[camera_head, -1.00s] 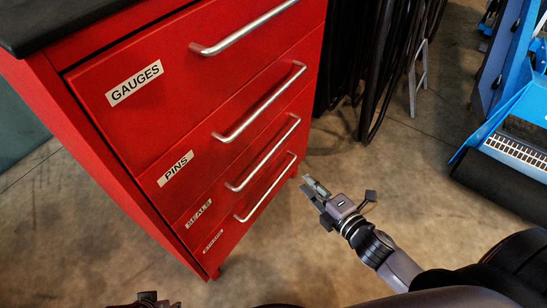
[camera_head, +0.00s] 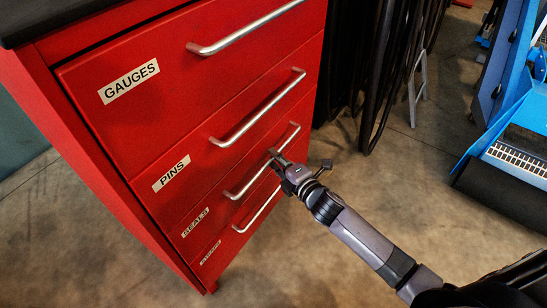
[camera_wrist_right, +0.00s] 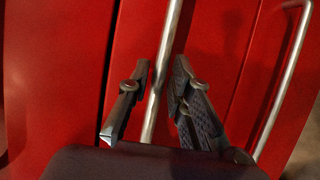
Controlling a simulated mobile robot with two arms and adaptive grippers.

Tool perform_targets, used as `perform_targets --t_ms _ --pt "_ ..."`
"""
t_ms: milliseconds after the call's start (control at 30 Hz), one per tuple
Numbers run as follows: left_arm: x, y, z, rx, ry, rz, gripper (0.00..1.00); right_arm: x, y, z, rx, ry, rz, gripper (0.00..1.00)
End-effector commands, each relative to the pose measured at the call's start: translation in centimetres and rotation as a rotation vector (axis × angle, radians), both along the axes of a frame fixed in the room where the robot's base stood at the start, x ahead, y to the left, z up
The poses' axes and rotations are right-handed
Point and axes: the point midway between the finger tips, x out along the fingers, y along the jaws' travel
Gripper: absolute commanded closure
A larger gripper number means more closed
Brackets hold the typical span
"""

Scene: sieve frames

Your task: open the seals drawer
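The seals drawer (camera_head: 190,235) is the third one down in the red cabinet, with a white label reading SEALS. Its front looks flush with the cabinet, so it appears closed. Its silver bar handle (camera_head: 245,185) runs diagonally across the front. My right gripper (camera_head: 275,158) is at the upper right part of this handle. In the right wrist view, the open right gripper (camera_wrist_right: 158,78) has one finger on each side of a silver bar (camera_wrist_right: 167,45), with gaps visible between them. My left gripper is not in view.
The gauges drawer (camera_head: 180,75) and pins drawer (camera_head: 190,148) are above, and another labelled drawer (camera_head: 222,250) is below, all seemingly closed. Blue equipment (camera_head: 500,125) is farther right. The floor before the cabinet is clear.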

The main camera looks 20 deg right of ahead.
Motion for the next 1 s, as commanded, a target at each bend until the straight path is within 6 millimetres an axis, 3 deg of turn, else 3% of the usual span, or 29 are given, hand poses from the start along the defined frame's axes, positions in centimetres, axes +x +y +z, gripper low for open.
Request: perform_targets --t_ms 133,467,767,1000 --pt "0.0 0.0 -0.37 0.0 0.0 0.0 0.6 1.27 0.38 -0.25 0.001 -0.001 0.0 0.8" --pt "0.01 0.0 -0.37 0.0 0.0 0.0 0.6 1.57 0.48 -0.3 0.001 0.0 0.001 0.8" --pt "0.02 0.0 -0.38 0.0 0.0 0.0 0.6 1.55 0.45 -0.3 0.001 0.0 0.001 1.0" --pt "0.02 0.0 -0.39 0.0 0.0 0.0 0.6 1.54 0.44 -0.32 0.0 0.001 0.0 1.0"
